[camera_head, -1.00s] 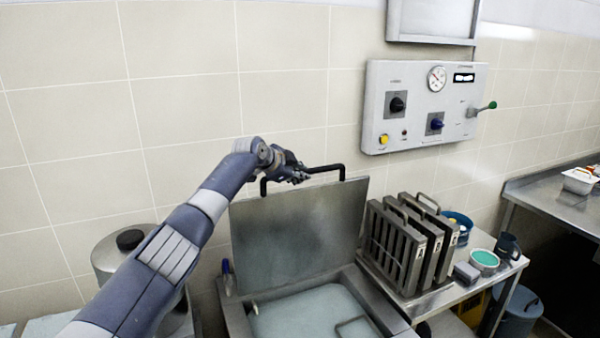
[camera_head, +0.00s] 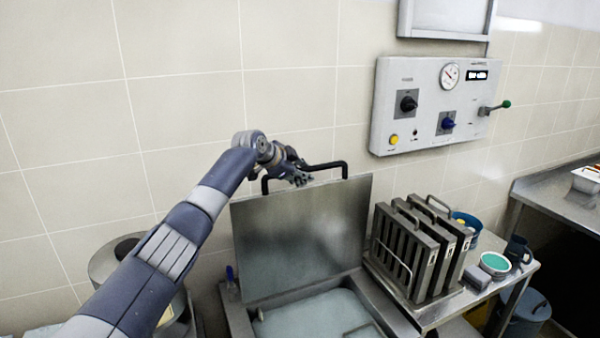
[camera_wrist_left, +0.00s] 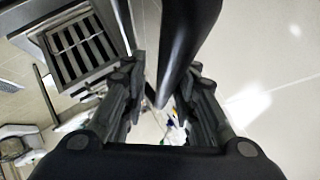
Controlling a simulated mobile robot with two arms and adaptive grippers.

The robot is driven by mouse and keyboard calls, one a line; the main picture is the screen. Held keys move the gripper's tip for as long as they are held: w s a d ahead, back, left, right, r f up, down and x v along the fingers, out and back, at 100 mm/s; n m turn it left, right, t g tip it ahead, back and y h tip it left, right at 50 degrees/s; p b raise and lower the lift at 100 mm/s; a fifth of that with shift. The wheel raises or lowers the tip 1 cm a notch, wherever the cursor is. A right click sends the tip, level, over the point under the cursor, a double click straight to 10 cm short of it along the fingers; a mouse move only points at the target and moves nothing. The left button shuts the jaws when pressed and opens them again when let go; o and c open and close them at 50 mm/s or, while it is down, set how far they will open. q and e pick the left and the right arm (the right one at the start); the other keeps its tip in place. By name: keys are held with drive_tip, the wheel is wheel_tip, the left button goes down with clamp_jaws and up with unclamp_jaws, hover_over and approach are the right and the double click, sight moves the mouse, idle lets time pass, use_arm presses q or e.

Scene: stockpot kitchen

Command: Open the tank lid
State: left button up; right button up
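The tank lid (camera_head: 300,240) is a grey metal plate standing raised at the back of the tank, tilted up steeply. The tank's opening below shows pale liquid (camera_head: 318,314). A black bar handle (camera_head: 333,166) runs along the lid's top edge. My left gripper (camera_head: 298,177) is at the left-middle part of this handle. In the left wrist view my left gripper (camera_wrist_left: 160,105) has its fingers apart, with a dark bar (camera_wrist_left: 175,50), seemingly the handle, running between them. I cannot tell whether they touch it. My right gripper is not in view.
A rack of metal plates (camera_head: 415,250) stands on a side table right of the tank, with a teal-filled bowl (camera_head: 494,263) and a dark mug (camera_head: 517,250). A control panel (camera_head: 432,105) hangs on the wall. A round metal pot (camera_head: 112,262) stands left, partly behind my arm.

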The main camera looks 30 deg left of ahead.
use_arm(q)
drive_tip(key=shift+w+d, duration=0.1)
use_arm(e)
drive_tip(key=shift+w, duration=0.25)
use_arm(q)
drive_tip(key=v, duration=1.2)
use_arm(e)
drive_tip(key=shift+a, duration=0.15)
use_arm(q)
drive_tip(key=shift+f, duration=0.1)
